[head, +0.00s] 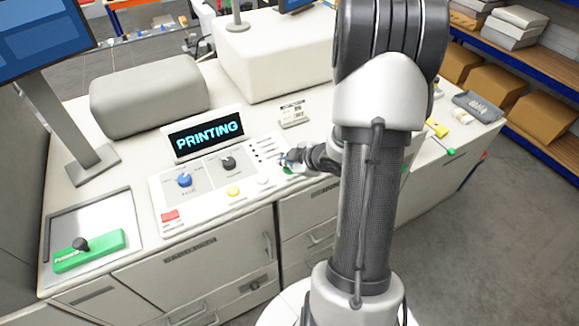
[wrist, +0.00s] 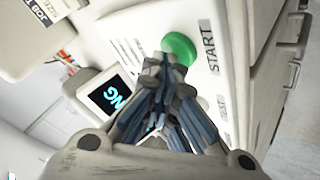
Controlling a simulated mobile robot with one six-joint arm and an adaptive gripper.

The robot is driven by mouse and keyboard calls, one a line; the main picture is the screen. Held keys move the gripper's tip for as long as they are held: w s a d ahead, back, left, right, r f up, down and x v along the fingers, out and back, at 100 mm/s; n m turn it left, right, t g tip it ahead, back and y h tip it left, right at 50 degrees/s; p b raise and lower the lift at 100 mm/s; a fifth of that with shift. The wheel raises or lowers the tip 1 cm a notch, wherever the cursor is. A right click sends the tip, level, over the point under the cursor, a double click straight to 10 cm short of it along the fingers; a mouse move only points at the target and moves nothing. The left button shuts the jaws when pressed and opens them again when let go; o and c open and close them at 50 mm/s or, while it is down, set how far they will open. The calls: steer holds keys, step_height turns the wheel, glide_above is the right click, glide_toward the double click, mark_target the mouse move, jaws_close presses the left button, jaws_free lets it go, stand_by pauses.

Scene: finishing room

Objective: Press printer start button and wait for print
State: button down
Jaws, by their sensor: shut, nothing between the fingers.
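The printer's control panel (head: 211,198) is on the white counter. Its display (head: 205,135) reads "PRINTING" in blue letters, and part of that display also shows in the wrist view (wrist: 112,97). The round green start button (wrist: 180,49) sits beside the word START in the wrist view. My gripper (head: 287,159) is over the right end of the panel, mostly covering the button in the head view. In the wrist view my gripper (wrist: 164,65) is shut and empty, its tips right at the button's edge. I cannot tell whether they touch it.
Shelves with boxes (head: 541,118) stand at the right.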

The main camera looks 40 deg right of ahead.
mark_target(288, 169)
steer(key=shift+r+p, duration=0.7)
steer(key=shift+r, duration=0.05)
steer(key=shift+r, duration=0.15)
step_height(288, 169, up, 5)
steer(key=p, duration=0.4)
steer(key=shift+p, duration=0.35)
